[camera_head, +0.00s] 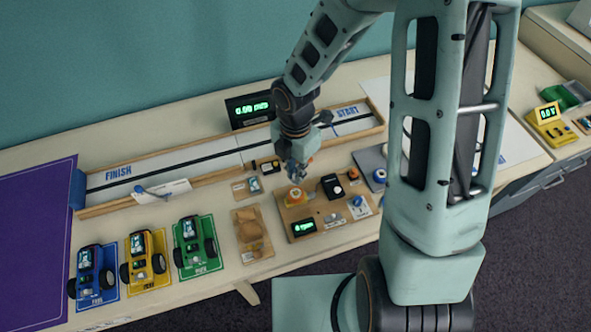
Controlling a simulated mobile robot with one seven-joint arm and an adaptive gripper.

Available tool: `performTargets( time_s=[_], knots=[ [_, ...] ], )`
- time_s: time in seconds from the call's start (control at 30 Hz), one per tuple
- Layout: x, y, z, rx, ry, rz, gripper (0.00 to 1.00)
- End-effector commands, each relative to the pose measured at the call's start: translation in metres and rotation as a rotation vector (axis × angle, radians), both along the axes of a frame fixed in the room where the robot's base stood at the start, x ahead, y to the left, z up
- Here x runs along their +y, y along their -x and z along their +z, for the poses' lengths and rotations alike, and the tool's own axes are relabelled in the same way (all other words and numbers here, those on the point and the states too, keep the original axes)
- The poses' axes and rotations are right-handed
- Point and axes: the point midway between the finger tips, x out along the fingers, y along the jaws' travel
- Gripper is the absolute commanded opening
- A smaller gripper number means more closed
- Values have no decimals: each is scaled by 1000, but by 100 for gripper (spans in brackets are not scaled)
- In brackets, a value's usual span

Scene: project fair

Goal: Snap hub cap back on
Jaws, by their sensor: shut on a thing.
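My gripper (299,175) is small in the head view and points down over the back left of a wooden test board (322,228). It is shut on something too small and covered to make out. Just below the fingers, an orange and white round part (295,194) stands on the board; I cannot tell whether they touch. I cannot pick out the hub cap for certain. A blue car (92,275), a yellow car (144,257) and a green car (195,244) stand on matching mats at the left, with dark wheels.
The board also carries a green-lit display (303,227) and a black box with a white dial (332,187). A wooden tray (252,235) lies left of it. A long track (185,178) runs behind. My arm hides part of the table at the right.

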Motion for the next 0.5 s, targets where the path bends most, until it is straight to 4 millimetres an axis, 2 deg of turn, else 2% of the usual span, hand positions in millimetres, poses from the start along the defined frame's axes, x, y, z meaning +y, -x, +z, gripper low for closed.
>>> performTargets(
  time_s=[0.27, 0.5],
  knots=[
    [0, 0, -14, 0, 0, 0, 2],
    [0, 0, -38, 0, 0, -1, 2]
  ],
)
